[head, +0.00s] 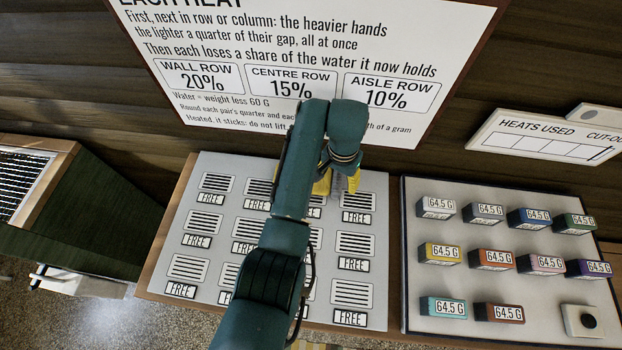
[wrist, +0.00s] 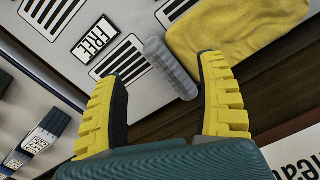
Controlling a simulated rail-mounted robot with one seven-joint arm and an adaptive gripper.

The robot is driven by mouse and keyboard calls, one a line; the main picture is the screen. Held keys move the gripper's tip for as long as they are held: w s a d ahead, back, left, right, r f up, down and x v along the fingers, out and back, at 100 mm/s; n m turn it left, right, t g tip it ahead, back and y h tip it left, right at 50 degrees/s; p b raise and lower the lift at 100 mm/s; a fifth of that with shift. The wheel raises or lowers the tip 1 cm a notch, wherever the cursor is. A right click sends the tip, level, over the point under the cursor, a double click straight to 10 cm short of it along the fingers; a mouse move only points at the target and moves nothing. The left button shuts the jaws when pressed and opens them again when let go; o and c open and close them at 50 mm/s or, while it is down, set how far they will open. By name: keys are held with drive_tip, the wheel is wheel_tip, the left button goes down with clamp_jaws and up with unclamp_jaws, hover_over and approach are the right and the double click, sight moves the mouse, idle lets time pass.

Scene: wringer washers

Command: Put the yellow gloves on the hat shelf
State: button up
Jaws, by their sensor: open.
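The yellow gloves look to be the soft yellow bundle (wrist: 235,30) with a ribbed grey edge (wrist: 170,68) in the wrist view. The bundle lies on or against the pale panel with grilles. My gripper (wrist: 163,78) is open, with yellow ribbed fingers and dark pads. The grey edge shows just beyond the gap between its fingertips; I cannot tell whether they touch. In the head view my gripper (head: 338,185) is over the upper part of the panel, and my arm hides most of the gloves there. I cannot make out a hat shelf in either view.
The pale panel (head: 205,258) carries several grilles labelled FREE. A grey board (head: 415,300) with several coloured blocks marked 64.5 G stands to its right. A large printed sign (head: 300,40) rises behind.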

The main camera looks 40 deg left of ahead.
sight(336, 189)
wheel_tip(336, 189, down, 6)
drive_tip(key=shift+d+r+b, duration=0.1)
drive_tip(key=shift+r+b, duration=0.1)
drive_tip(key=shift+b, duration=0.6)
clamp_jaws()
